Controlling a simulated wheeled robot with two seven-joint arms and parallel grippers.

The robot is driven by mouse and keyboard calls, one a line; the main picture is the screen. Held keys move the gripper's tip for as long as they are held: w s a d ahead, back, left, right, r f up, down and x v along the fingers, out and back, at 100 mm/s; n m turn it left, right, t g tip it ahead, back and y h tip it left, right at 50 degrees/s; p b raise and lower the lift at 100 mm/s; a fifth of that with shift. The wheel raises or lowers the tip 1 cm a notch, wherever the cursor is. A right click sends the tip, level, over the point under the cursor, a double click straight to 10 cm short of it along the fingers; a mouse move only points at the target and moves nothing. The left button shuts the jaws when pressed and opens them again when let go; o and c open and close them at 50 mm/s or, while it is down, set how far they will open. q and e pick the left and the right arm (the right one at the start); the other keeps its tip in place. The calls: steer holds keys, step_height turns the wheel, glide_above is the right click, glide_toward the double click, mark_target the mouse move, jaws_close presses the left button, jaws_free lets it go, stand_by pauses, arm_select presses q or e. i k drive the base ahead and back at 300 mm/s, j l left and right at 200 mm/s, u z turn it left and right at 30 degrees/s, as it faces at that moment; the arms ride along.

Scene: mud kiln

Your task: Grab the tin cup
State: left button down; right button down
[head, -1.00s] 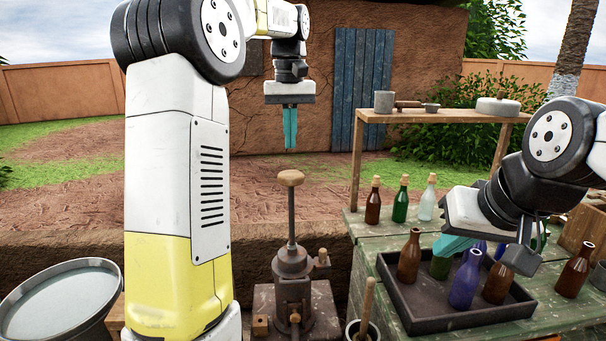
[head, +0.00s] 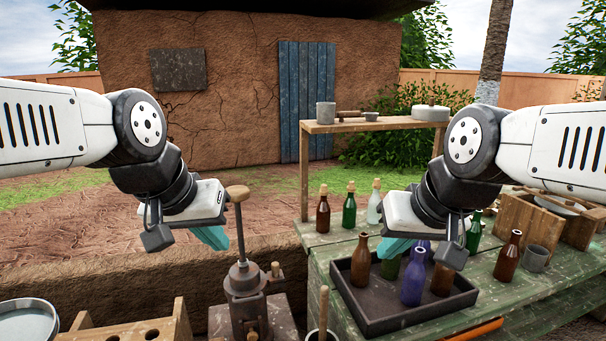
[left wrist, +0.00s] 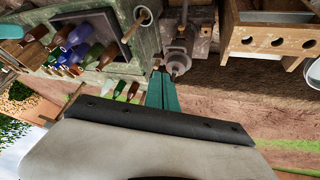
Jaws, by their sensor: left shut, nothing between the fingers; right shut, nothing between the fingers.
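A grey cup (head: 535,258) stands on the green table's right part, beside a brown bottle, upright. Another grey cup-like vessel (head: 325,112) stands on the wooden shelf; I cannot tell for certain which is the tin cup. My left gripper (head: 213,237) is shut and empty, left of the bottle-capping press and far from both cups. Its teal fingers also show together in the left wrist view (left wrist: 160,92). My right gripper (head: 393,247) is shut and empty above the bottle tray, left of the table cup; its fingertips are partly hidden among the bottles.
A dark tray (head: 385,325) holds several bottles on the green table (head: 498,300). Corked bottles (head: 349,208) stand behind it. A brown bottle (head: 507,258) and a wooden crate (head: 530,225) flank the table cup. The press (head: 245,285) stands left of the table.

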mark_target(535, 256)
steer(key=z, duration=1.65)
steer(key=i+l+u, duration=0.3)
steer(key=i+l, duration=0.2)
steer(key=l, duration=0.15)
steer(key=i+l+u, duration=0.35)
steer(key=l, duration=0.35)
steer(key=i+l+u, duration=0.15)
steer(key=l, duration=0.25)
steer(key=i+l+u, duration=0.15)
steer(key=l, duration=0.25)
steer(key=i+l, duration=0.15)
steer(key=i, duration=0.2)
